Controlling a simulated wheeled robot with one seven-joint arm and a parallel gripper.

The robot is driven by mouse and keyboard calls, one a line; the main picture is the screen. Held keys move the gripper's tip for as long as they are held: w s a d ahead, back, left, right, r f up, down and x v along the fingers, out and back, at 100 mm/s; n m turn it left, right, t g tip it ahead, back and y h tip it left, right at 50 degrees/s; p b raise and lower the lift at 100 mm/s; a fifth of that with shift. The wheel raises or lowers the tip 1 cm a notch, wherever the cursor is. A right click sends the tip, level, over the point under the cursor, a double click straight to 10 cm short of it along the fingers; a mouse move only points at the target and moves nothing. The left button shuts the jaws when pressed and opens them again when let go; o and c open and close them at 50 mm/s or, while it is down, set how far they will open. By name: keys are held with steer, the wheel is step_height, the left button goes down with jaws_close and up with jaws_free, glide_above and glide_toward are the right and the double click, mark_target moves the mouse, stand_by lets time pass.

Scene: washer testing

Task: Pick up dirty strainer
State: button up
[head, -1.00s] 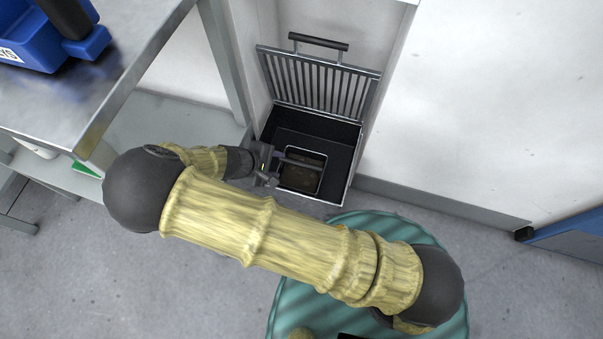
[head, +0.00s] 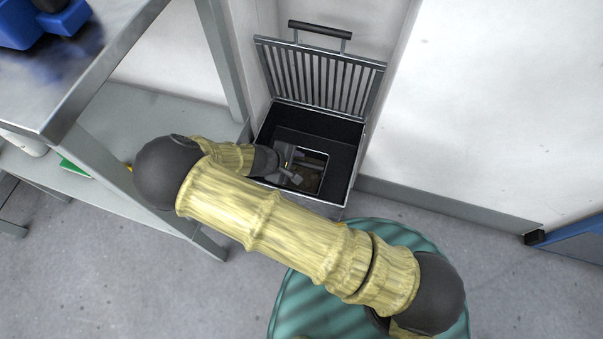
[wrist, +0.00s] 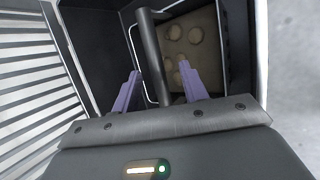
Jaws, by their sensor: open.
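The dirty strainer (head: 314,160) sits inside the open floor drain box (head: 341,160); it looks brownish within a pale rim and my gripper partly covers it. In the wrist view its surface (wrist: 200,38) shows several round spots, and a dark rod-like handle (wrist: 149,45) rises in front of it. My gripper (head: 291,169) reaches into the box over the strainer. In the wrist view, the two purple fingers of my gripper (wrist: 160,72) are open on either side of the handle. I see a gap beside the handle, so it does not look clamped.
The slatted grate lid (head: 318,78) stands raised behind the box with its handle on top. A metal table (head: 75,85) with a lower shelf stands at the left. A white wall (head: 490,100) is close on the right.

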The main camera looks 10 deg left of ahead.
mark_target(300, 164)
steer(key=shift+b+x, duration=1.95)
steer(key=shift+x, duration=0.65)
steer(key=shift+w+d+r, duration=0.1)
steer(key=shift+r, duration=0.05)
jaws_close()
